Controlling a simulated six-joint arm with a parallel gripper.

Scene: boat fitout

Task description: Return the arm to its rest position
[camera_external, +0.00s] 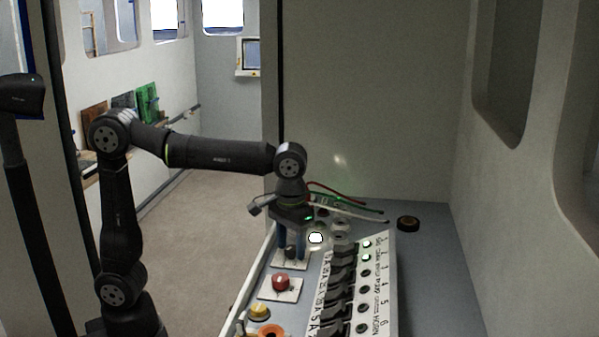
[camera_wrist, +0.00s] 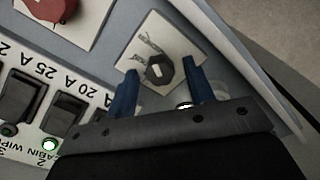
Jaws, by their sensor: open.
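My gripper (camera_external: 291,246) points down over the control panel at its far left part, with its two blue fingers apart. In the wrist view my gripper (camera_wrist: 158,88) is open, its fingers on either side of a dark rotary knob (camera_wrist: 159,71) on a white plate (camera_wrist: 185,42). Nothing is seen held. I cannot tell whether a finger touches the knob. In the external view the knob is mostly hidden behind the fingers, and its white plate (camera_external: 283,265) shows below them.
A red button (camera_external: 281,282), a yellow knob (camera_external: 259,311) and an orange ring (camera_external: 270,331) are nearer along the panel. Black breaker switches (camera_external: 341,272) with lit lamps stand to the right. Loose cables (camera_external: 345,207) and a black tape roll (camera_external: 408,223) lie behind. The right-hand bench is clear.

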